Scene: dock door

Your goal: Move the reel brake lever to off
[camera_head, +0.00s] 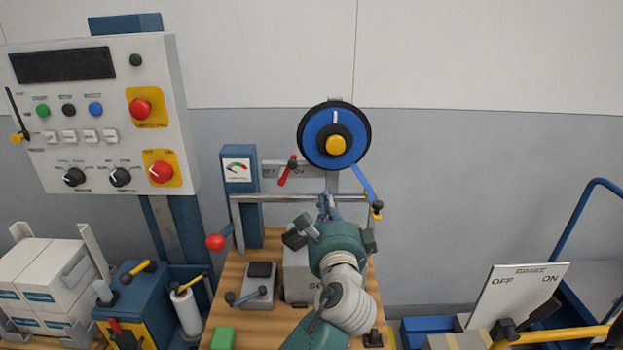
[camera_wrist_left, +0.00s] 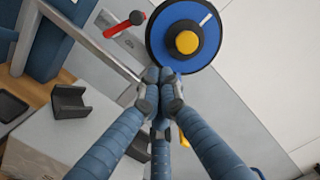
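A small red lever (camera_head: 287,172) sits on a grey plate (camera_head: 269,172) marked OFF at left and ON at right, just left of the blue reel (camera_head: 318,135) with its yellow hub. The lever's red handle hangs down and slightly left from its upper end. It also shows in the left wrist view (camera_wrist_left: 118,27), left of the reel. My left gripper (camera_head: 325,197) is below the reel and right of the lever, apart from it. In the left wrist view its fingertips (camera_wrist_left: 165,76) meet with nothing visible between them. My right gripper is not in view.
A grey rail (camera_head: 280,198) crosses below the plate. A blue strap (camera_head: 363,183) with a yellow end hangs from the reel. A sign (camera_head: 518,295) marked BRAKE, OFF and ON, stands lower right beside a yellow bar (camera_head: 565,334). A control panel (camera_head: 90,120) stands left.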

